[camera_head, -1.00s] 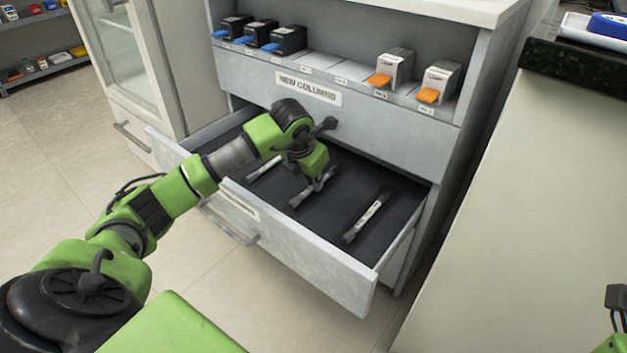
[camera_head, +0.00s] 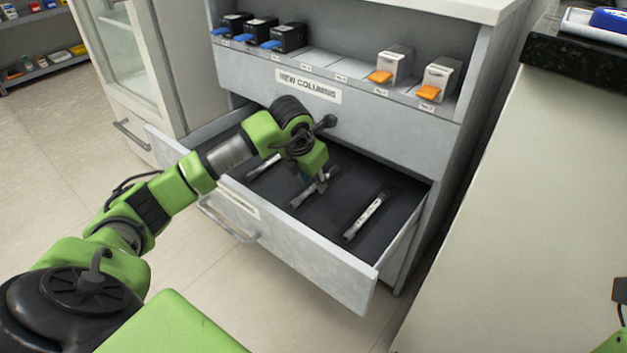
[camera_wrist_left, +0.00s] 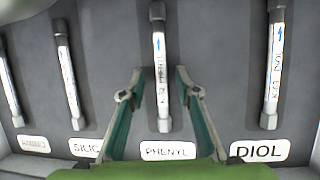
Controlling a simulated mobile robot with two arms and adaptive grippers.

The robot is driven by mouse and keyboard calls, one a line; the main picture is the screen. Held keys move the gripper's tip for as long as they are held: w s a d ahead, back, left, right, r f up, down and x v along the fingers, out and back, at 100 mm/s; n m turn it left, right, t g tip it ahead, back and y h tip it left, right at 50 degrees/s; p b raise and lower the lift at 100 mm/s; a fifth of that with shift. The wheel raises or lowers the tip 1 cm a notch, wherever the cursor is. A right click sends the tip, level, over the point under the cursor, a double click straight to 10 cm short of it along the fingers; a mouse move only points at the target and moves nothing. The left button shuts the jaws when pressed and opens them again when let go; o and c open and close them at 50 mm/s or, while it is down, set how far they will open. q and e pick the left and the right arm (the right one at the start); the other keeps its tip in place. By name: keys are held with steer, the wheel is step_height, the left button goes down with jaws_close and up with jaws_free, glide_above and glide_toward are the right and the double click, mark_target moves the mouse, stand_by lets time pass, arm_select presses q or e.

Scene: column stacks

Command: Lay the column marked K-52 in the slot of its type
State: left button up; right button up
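In the left wrist view, a slim white column (camera_wrist_left: 161,75) with grey end fittings lies in the drawer above the label PHENYL. Its small print seems to read K-52 PHENYL, but is hard to make out. It also shows in the head view (camera_head: 301,200), partly hidden by my left gripper (camera_head: 321,180). My left gripper is open, with its two fingers (camera_wrist_left: 158,88) on either side of this column and a gap to each. Another column (camera_wrist_left: 274,65) lies to the right above the label DIOL (camera_wrist_left: 259,151). My right gripper is not in view.
The open drawer (camera_head: 300,262) also holds columns by SILICA (camera_wrist_left: 68,75) and at far left (camera_wrist_left: 9,85). Above it, a shelf marked NEW COLUMNS (camera_head: 308,87) carries dark boxes (camera_head: 289,38) and pale boxes (camera_head: 440,77), with bare places between. A counter (camera_head: 575,65) stands at right.

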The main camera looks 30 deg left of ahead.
arm_select(q)
steer(key=v, duration=1.1)
